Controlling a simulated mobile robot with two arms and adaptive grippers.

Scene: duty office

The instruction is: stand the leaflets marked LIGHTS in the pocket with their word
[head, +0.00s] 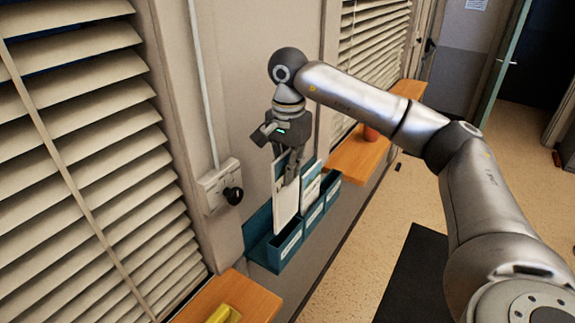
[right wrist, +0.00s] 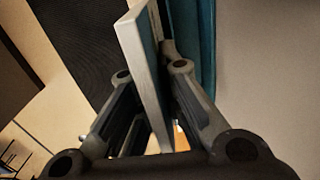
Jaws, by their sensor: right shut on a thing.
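My right gripper (head: 288,172) is shut on a leaflet (head: 286,211), pale with some teal, held upright. It also shows edge-on between the fingers in the right wrist view (right wrist: 141,62). The leaflet's lower edge is at the nearest pocket of a teal wall rack (head: 259,246); I cannot tell whether it is inside or just above. Other leaflets (head: 311,186) stand in the pockets farther along, partly behind the held one. The white pocket labels (head: 290,245) are too small to read. My left gripper is not in view.
A wall socket box with a black plug (head: 218,187) is left of the rack. Wooden sills (head: 365,155) lie beyond and in front of it, one with a yellow object (head: 224,314). Slatted blinds (head: 85,160) cover the left. A dark mat (head: 412,275) lies on the floor.

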